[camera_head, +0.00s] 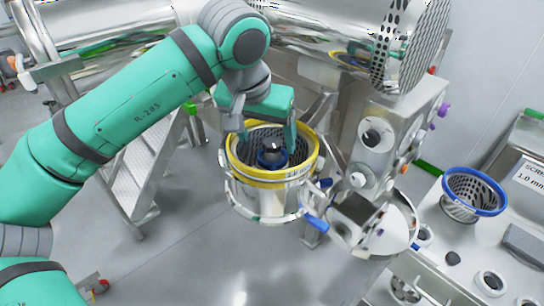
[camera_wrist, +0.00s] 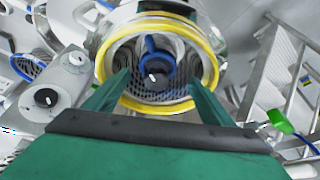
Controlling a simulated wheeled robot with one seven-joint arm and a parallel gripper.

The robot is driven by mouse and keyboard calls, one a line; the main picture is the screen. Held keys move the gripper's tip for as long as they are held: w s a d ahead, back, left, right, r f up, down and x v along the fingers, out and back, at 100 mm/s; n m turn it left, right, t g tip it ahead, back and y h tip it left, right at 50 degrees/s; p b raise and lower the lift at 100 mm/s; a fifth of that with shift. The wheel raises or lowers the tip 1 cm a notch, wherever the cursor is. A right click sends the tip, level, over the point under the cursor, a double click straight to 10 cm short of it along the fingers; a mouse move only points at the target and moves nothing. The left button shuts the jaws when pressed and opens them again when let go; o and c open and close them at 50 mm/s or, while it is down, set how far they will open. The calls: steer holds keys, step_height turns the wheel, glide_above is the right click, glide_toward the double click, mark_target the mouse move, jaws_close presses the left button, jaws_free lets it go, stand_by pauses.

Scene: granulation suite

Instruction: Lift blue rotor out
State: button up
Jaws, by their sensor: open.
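The blue rotor (camera_head: 271,159) sits inside a perforated basket with a yellow rim (camera_head: 237,165), set in a steel housing (camera_head: 262,203). A dark knob or cap is at the rotor's centre. In the wrist view the blue rotor (camera_wrist: 152,47) shows inside the yellow ring (camera_wrist: 104,62), with the perforated wall around it. My gripper (camera_head: 266,140) is above the basket, its fingers spread and empty. In the wrist view my gripper (camera_wrist: 158,90) shows one finger on each side of the rotor, apart from it. The rotor's lower part is hidden.
A blue-rimmed screen (camera_head: 473,191) stands on the bench at right, near several small parts. Steel steps (camera_head: 140,165) are at left. Floor in front is clear.

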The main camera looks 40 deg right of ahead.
mark_target(270, 146)
steer(key=shift+x, duration=2.95)
steer(key=shift+s+d, duration=0.1)
steer(key=shift+s, duration=0.05)
steer(key=c, duration=1.4)
